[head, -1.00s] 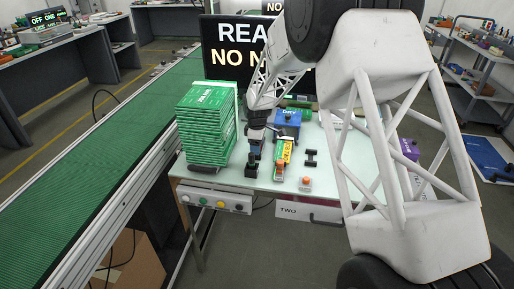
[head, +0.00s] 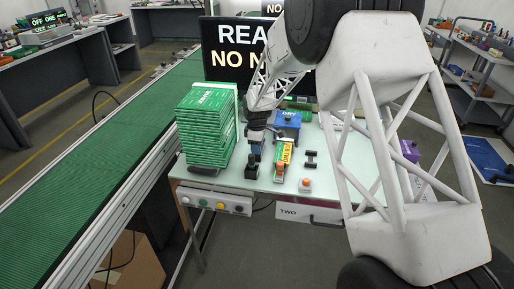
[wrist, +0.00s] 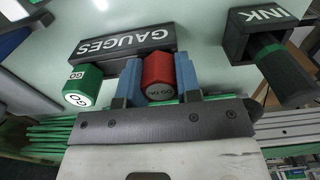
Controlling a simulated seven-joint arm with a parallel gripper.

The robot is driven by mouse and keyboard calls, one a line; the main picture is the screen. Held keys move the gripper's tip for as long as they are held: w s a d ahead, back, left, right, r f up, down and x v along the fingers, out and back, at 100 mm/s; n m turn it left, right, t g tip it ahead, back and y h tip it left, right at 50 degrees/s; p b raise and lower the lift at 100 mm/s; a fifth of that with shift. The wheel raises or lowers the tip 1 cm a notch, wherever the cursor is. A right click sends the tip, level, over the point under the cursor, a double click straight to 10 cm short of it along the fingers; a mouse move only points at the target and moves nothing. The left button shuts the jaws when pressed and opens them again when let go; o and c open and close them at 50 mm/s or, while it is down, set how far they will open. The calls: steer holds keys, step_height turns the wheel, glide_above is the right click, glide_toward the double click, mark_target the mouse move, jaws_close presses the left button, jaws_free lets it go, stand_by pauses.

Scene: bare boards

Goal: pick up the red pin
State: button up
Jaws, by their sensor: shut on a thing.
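The red pin (wrist: 158,70) shows in the wrist view, with a pale lettered end facing the camera. My gripper (wrist: 158,78) is shut on it, a blue finger pressed to each side. Beside it is a dark block lettered GAUGES (wrist: 125,42). A green pin with a white GO end (wrist: 82,84) is to the left of the fingers, at the block. I cannot tell whether the red pin is clear of its seat. In the head view my gripper (head: 255,150) is low over the table; the red pin cannot be made out there.
A dark INK holder (wrist: 258,35) is at the right in the wrist view.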

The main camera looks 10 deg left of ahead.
steer(key=shift+r, duration=0.45)
step_height(320, 180, up, 3)
steer(key=shift+f, duration=0.1)
steer(key=s+d, duration=0.3)
steer(key=s, duration=0.4)
steer(key=s+d+r, duration=0.1)
steer(key=s+d, duration=0.2)
steer(key=s, duration=0.4)
steer(key=shift+s+d, duration=0.2)
steer(key=shift+s, duration=0.15)
steer(key=shift+r, duration=0.1)
steer(key=shift+w, duration=0.15)
steer(key=w+d+r, duration=0.2)
steer(key=w+r, duration=0.1)
steer(key=w, duration=0.7)
steer(key=w+d+r, duration=0.2)
steer(key=w, duration=0.9)
steer(key=shift+r, duration=0.4)
steer(key=shift+d+f, duration=0.1)
steer(key=shift+f, duration=0.05)
steer(key=shift+f, duration=2.8)
steer(key=shift+f, duration=0.65)
